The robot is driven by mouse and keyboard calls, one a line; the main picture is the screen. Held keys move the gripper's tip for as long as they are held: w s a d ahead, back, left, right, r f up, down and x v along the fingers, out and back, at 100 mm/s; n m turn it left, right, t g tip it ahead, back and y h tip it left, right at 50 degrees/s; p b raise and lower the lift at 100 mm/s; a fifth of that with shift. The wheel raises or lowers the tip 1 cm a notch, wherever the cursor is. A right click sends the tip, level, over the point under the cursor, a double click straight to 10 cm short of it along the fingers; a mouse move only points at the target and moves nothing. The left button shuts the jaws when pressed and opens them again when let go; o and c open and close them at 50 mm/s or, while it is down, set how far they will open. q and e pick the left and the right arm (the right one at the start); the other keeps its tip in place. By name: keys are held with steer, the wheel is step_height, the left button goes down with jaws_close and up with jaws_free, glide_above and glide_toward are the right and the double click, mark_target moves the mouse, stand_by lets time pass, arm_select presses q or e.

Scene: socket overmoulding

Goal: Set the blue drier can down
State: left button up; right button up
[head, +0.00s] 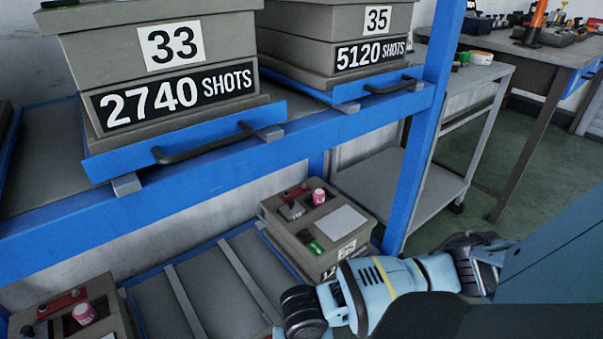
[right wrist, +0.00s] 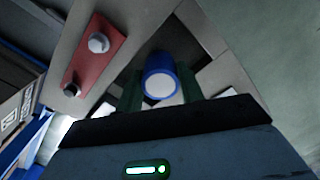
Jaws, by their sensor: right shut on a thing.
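The blue drier can (right wrist: 160,80) is in the right wrist view, with its round white end facing the camera. My right gripper (right wrist: 158,92) is shut on it, with dark green fingers on its two sides. Behind the can is a grey block with dark openings and a red plate (right wrist: 97,48) carrying two silver knobs. I cannot tell whether the can touches the block. In the head view my right arm reaches in from the lower right, but its fingers and the blue can cannot be made out. My left gripper is in neither view.
In the head view a compartmented grey box (head: 347,246) with a pink can (head: 319,196) is on the lower shelf. Another such box (head: 113,304) is at lower left, with bare slats (head: 190,300) between.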

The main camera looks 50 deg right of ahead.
steer(key=shift+f, duration=0.15)
steer(key=o, duration=1)
step_height(320, 180, up, 12)
steer(key=p, duration=0.5)
